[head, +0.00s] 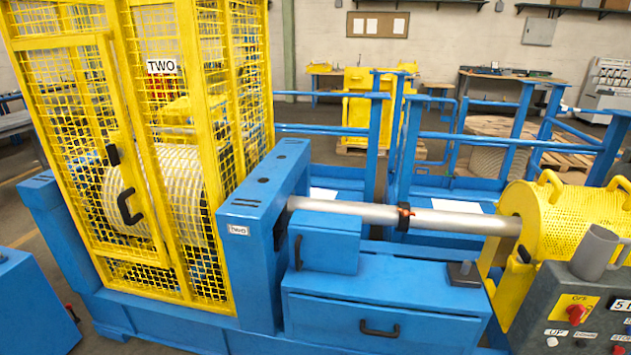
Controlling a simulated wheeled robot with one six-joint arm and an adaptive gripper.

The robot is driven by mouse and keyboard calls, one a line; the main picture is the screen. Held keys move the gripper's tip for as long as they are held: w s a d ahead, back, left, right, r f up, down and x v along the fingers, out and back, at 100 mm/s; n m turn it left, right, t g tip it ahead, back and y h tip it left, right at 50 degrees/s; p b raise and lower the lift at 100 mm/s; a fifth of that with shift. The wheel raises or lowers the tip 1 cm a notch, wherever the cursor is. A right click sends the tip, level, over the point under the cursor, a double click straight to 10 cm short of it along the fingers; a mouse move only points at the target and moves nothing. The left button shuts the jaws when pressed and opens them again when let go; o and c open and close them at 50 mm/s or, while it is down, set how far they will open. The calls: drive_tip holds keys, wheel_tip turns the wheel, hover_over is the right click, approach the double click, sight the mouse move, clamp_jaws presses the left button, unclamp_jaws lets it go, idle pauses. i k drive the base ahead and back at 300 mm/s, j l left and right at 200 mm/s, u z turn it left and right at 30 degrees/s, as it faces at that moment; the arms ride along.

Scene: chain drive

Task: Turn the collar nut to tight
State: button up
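What looks like the collar nut (403,219) is a dark ring around a horizontal grey metal shaft (350,208). A small orange-red piece shows on its upper right side. The shaft runs from a blue upright frame labelled TWO to a yellow perforated guard at the right. Whether the collar is loose or tight cannot be told at this size. My gripper is not in this view, and nothing touches the collar.
A yellow mesh cage (150,150) stands at the left. A yellow guard (560,215) and a grey control box (555,300) with a grey mug (594,252) on it stand at the right. Blue railings (480,136) are behind the shaft. Space above the collar is open.

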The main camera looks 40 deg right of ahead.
sight(405, 213)
drive_tip(key=z, duration=1.15)
